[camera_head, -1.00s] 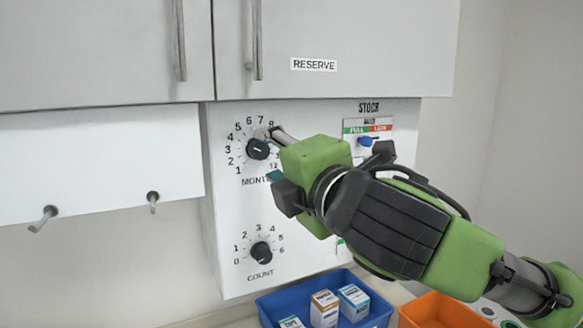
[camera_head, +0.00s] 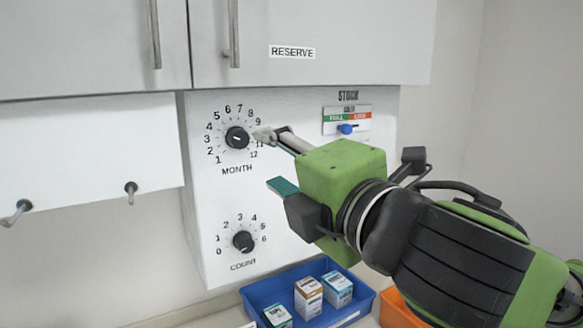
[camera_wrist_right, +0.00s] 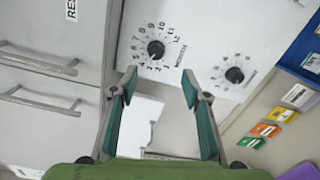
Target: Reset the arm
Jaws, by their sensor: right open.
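My right gripper (camera_head: 270,160) is open and empty in front of the white control panel (camera_head: 205,185). In the head view its fingertips are right of and below the black MONTH dial (camera_head: 237,137), apart from it. In the right wrist view the MONTH dial (camera_wrist_right: 156,49) lies beyond the gap between the open fingers (camera_wrist_right: 160,85). The COUNT dial (camera_head: 243,241) is lower on the panel. The STOCK slider (camera_head: 346,128) has a blue knob under a green and red label. My right arm hides part of the panel. My left gripper is not in view.
A grey cabinet marked RESERVE (camera_head: 330,45) hangs above the panel. A blue bin (camera_head: 345,318) with several small boxes stands below, beside an orange bin (camera_head: 397,312). Two hooks (camera_head: 131,190) stick out at the left.

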